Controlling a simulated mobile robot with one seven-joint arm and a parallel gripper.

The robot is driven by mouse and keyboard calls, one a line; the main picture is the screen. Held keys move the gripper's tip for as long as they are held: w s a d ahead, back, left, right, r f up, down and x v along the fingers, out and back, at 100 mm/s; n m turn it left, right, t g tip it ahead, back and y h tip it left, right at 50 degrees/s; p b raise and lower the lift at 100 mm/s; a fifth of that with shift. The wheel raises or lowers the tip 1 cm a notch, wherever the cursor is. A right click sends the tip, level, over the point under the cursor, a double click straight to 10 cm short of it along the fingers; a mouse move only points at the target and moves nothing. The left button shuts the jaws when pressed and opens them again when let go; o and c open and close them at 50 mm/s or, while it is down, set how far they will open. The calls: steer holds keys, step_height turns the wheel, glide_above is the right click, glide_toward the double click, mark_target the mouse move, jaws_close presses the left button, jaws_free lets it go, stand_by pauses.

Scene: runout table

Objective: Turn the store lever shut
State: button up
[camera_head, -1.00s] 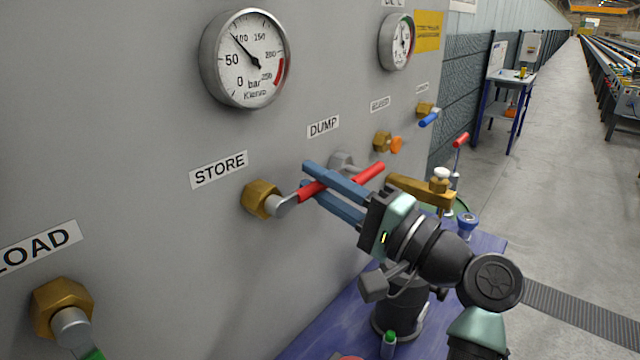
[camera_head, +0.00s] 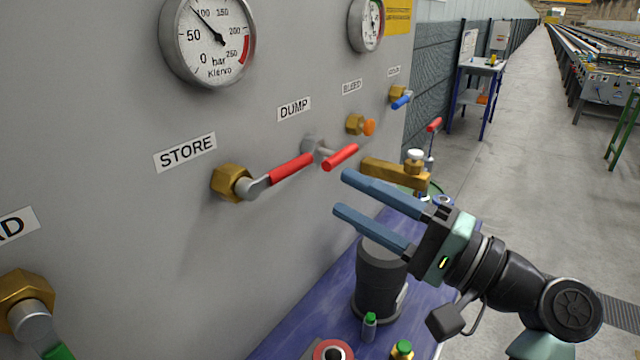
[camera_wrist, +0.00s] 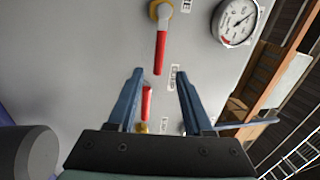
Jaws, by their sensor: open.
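The store lever (camera_head: 290,168) is a red-sleeved handle on a grey stem, coming out of a brass hex fitting (camera_head: 232,182) under the STORE label (camera_head: 186,150). It extends sideways to the right in the head view, with its tip close to the dump lever. In the wrist view the store lever (camera_wrist: 161,52) runs down from its brass fitting, its end just above the gap between my fingertips. My gripper (camera_head: 341,193) is open and empty, standing off to the right of the lever and touching nothing that I can see.
The dump lever (camera_head: 341,157), also red, is just right of the store lever. An orange bleed knob (camera_head: 369,127) and a blue lever (camera_head: 401,102) are farther along the panel. A brass bar (camera_head: 385,175) and a dark cylinder (camera_head: 380,285) stand near my gripper above the blue bench.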

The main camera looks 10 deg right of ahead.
steer(key=shift+v, duration=1.5)
